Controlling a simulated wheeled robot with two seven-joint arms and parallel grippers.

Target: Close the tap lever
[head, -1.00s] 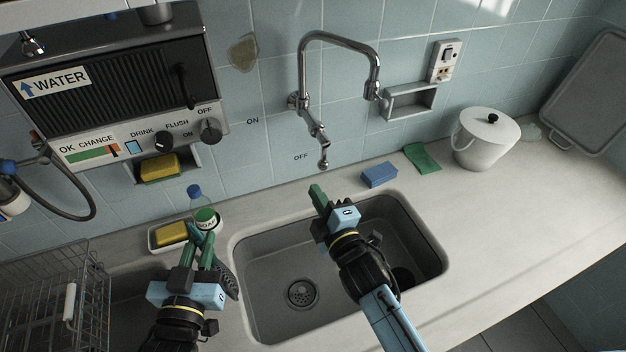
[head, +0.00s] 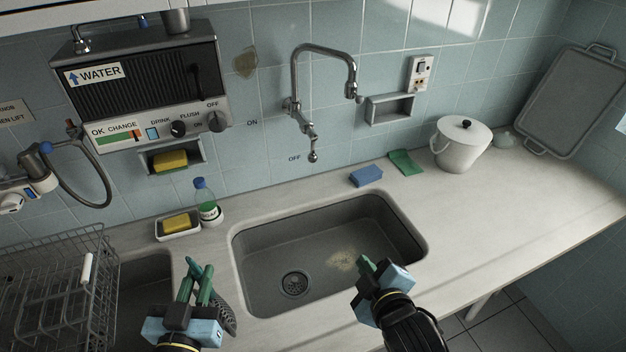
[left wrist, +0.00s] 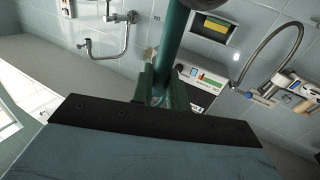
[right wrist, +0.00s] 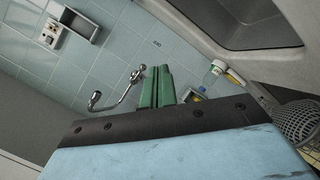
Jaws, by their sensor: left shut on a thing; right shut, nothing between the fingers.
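The chrome tap (head: 296,104) is fixed to the tiled wall above the sink. Its lever (head: 309,140) points down, its ball end beside the OFF label. No water stream shows from the spout. The tap also shows in the left wrist view (left wrist: 122,45) and the right wrist view (right wrist: 118,104). My right gripper (head: 364,263) is shut and empty over the sink's front right, well away from the lever. My left gripper (head: 194,278) is shut on a teal-handled tool (left wrist: 172,40) with a grey dotted head (right wrist: 300,122), left of the sink basin.
The sink (head: 270,245) has a drain and a brownish patch inside. A soap bottle (head: 205,203) and sponge dish (head: 178,236) stand behind left. A wire rack (head: 50,290) is at left. A blue sponge (head: 366,176), green cloth (head: 405,162) and white pot (head: 462,145) lie right.

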